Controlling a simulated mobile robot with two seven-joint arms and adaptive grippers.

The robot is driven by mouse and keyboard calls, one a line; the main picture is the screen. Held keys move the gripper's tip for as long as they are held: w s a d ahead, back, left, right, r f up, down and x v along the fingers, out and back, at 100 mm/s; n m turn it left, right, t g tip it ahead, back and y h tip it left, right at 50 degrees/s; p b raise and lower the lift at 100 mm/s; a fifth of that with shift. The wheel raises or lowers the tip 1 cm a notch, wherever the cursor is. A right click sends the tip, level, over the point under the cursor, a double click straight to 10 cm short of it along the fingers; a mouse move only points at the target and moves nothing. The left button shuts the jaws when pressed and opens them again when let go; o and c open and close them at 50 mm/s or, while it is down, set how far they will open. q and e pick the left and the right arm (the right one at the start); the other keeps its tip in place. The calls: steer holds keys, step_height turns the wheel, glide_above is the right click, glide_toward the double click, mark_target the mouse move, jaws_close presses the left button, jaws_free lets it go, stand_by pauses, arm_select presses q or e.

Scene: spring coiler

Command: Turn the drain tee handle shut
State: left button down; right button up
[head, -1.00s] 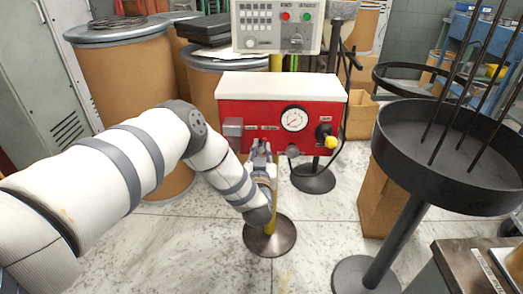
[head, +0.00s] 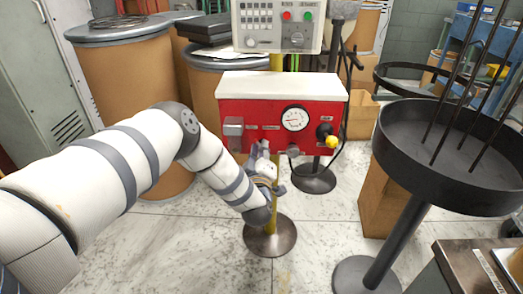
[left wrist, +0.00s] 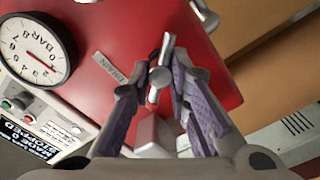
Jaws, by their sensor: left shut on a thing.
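The drain tee handle (left wrist: 158,80) is a small grey metal bar on the red panel (left wrist: 135,30), beside a label reading DRAIN (left wrist: 110,68). In the left wrist view it sits between the fingers of my left gripper (left wrist: 165,72), which is shut on it. In the head view my left gripper (head: 263,150) is at the lower edge of the red box (head: 262,112) and hides the handle. My right gripper is not in view.
The box carries a round gauge (head: 295,118), a yellow-tipped knob (head: 331,141) and a grey knob (head: 293,150) close right of my gripper. A black round tray (head: 450,140) with upright rods stands at right. Drums stand behind.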

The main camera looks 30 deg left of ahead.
arm_select(q)
steer(key=shift+d+f+n, duration=0.1)
steer(key=shift+f+n, duration=0.05)
steer(key=shift+n, duration=0.85)
steer(key=c, duration=1.4)
jaws_free()
steer(key=shift+c, duration=0.2)
steer(key=v, duration=1.2)
